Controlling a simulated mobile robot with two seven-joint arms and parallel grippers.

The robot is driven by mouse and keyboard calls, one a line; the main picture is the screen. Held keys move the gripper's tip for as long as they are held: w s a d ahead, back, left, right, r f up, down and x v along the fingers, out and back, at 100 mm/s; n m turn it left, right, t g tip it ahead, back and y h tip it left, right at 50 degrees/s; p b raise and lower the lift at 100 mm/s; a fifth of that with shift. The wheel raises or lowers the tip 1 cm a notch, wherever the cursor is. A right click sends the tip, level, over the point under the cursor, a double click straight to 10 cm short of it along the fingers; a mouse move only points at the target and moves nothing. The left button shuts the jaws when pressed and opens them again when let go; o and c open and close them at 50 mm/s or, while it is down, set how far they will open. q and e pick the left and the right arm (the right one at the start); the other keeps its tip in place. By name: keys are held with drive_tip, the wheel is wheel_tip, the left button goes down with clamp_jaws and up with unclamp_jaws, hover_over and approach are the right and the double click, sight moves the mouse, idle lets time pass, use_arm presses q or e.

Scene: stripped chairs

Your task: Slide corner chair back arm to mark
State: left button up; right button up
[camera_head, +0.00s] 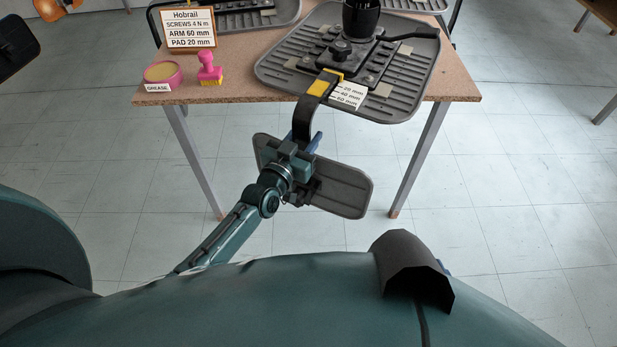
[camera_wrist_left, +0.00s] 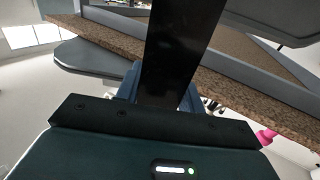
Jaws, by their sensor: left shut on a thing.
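An upturned chair seat (camera_head: 282,73), a grey ribbed panel, lies on the bench with a black mechanism (camera_head: 350,56) on it. The black back arm (camera_head: 303,115) comes out of the seat's near edge and bends down. A yellow band (camera_head: 322,85) is on it, beside a white scale (camera_head: 348,95) reading 20, 40 and 60 mm; I cannot tell which line the arm meets. The grey backrest (camera_head: 345,192) hangs below, partly behind my gripper. My left gripper (camera_head: 302,145) is shut on the back arm, which also shows between its fingers in the left wrist view (camera_wrist_left: 180,50).
The bench (camera_head: 232,92) carries a sign (camera_head: 188,29) reading Hobrail, screws 4 N m, arm 60 mm, pad 20 mm. A pink grease tin (camera_head: 163,75) and a pink stamp-shaped thing (camera_head: 209,70) stand at the left. More seats lie behind. The floor in front is clear.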

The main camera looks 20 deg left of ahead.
use_arm(q)
clamp_jaws()
drive_tip(key=shift+s, duration=0.2)
drive_tip(key=shift+p+v, duration=1.65)
drive_tip(key=shift+v, duration=1.2)
drive_tip(key=o, duration=1.2)
unclamp_jaws()
drive_tip(key=p+v, duration=0.2)
drive_tip(key=v, duration=0.4)
